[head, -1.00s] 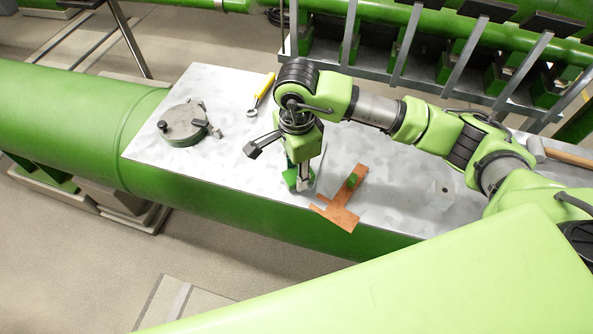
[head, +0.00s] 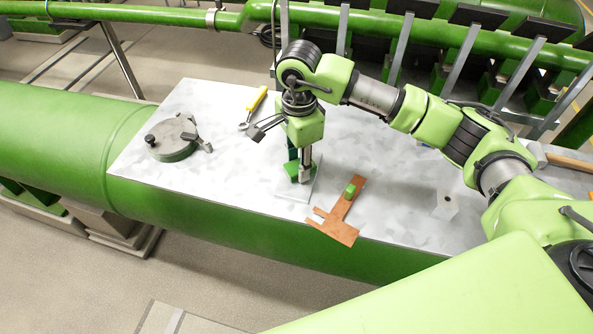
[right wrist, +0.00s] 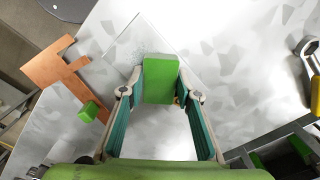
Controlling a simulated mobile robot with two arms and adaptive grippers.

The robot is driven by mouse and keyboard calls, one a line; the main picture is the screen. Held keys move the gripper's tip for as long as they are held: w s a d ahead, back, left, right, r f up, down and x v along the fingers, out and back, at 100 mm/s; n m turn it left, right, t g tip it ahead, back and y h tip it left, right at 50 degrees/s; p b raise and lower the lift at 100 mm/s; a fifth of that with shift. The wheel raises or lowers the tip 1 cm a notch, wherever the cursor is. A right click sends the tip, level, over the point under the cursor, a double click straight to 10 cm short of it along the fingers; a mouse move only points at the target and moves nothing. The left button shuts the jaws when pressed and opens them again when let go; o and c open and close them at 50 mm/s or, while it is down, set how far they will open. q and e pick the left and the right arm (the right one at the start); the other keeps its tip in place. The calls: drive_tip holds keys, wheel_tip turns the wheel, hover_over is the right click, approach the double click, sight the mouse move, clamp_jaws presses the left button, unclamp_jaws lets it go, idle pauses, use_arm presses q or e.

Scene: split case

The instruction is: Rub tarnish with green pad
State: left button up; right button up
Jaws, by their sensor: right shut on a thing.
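My right gripper (head: 300,165) is shut on a green pad (right wrist: 160,78), a bright green block held between the two fingertips in the right wrist view. The pad shows partly behind the fingers in the head view. A thin pale square plate (right wrist: 118,48) lies on the metal tabletop, just beside and below the pad; it also shows in the head view (head: 293,192). A faint grey speckled patch (right wrist: 139,52) is on the plate, close to the pad. I cannot tell whether the pad touches the plate. My left gripper is not in view.
A copper T-shaped piece (head: 333,226) with a small green block (head: 350,190) on it lies right of the plate, near the front edge.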

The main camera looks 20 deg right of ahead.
sight(291, 195)
drive_tip(key=shift+w+d+r, duration=0.1)
drive_tip(key=shift+w+d, duration=0.15)
drive_tip(key=shift+s+a+b, duration=0.35)
drive_tip(key=shift+s+a, duration=0.65)
drive_tip(key=shift+s, duration=0.3)
drive_tip(key=shift+s+a+f+b, duration=0.2)
drive_tip(key=shift+s+a, duration=0.3)
drive_tip(key=shift+s, duration=0.35)
drive_tip(key=shift+s+a+f+b, duration=0.2)
drive_tip(key=shift+s+a, duration=0.3)
drive_tip(key=shift+s, duration=0.35)
drive_tip(key=shift+w+r+p, duration=0.15)
drive_tip(key=shift+r+p, duration=0.85)
drive_tip(key=shift+r, duration=2.15)
